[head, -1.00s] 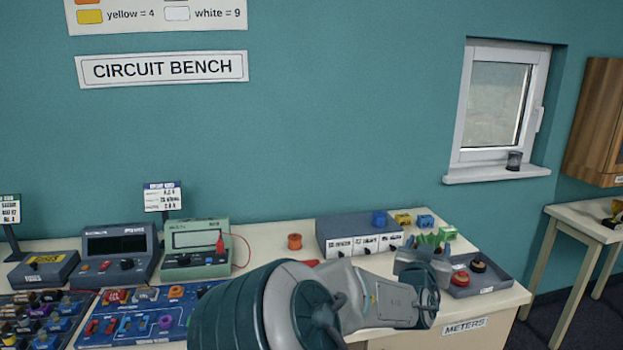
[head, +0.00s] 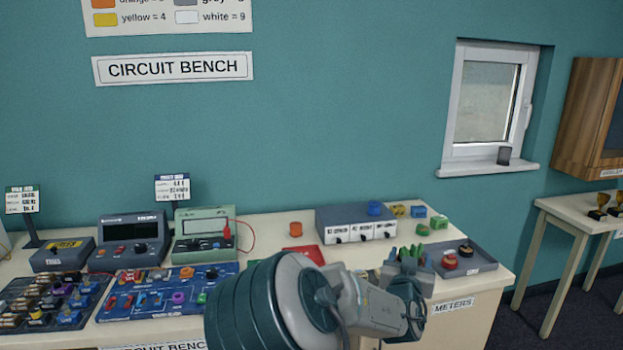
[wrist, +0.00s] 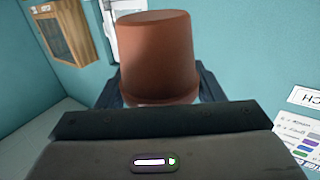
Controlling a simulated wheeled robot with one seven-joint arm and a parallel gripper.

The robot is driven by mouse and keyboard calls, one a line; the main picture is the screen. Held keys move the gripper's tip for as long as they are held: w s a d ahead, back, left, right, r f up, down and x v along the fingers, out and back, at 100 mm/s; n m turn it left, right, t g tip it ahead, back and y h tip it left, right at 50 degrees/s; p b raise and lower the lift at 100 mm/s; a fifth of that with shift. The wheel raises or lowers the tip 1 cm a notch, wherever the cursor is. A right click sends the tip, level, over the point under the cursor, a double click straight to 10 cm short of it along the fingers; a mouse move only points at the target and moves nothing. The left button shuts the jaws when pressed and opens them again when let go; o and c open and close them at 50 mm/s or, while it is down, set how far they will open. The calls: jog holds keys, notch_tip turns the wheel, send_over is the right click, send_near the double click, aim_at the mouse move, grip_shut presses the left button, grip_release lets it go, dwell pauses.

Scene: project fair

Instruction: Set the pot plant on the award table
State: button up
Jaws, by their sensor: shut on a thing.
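My gripper (head: 412,280) is shut on the pot plant and holds it above the right end of the circuit bench. In the wrist view the terracotta pot (wrist: 155,55) sits between the fingers. In the head view only the plant's green leaves (head: 408,254) show above the gripper; the pot is hidden behind it. A pale table (head: 566,208) at the far right, with small gold and black trophies (head: 600,207) on it, looks like the award table. It stands apart from the bench, well to the right of my gripper.
The circuit bench (head: 268,226) carries meters, a blue component board (head: 150,300), a grey drawer box (head: 350,225) and a grey tray (head: 484,262). A wooden cabinet (head: 585,115) hangs above the trophy table. Dark floor (head: 535,290) lies between bench and table.

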jog(key=s+a+f+n+t+y, duration=0.1)
jog(key=a+f+n+y, duration=0.2)
jog(key=f, duration=0.9)
jog(key=s+a+f+n+y, duration=0.1)
jog(key=a+f+y, duration=0.3)
jog(key=f, duration=0.7)
jog(key=shift+h, duration=0.3)
jog(key=shift+s+a+r, duration=0.2)
jog(key=shift+s+r, duration=0.1)
jog(key=shift+s, duration=0.55)
jog(key=shift+s+a+r, duration=0.15)
jog(key=shift+s+r, duration=0.15)
jog(key=shift+s, duration=0.55)
jog(key=shift+s+a+r, duration=0.2)
jog(key=shift+s+r, duration=0.1)
jog(key=shift+s, duration=0.55)
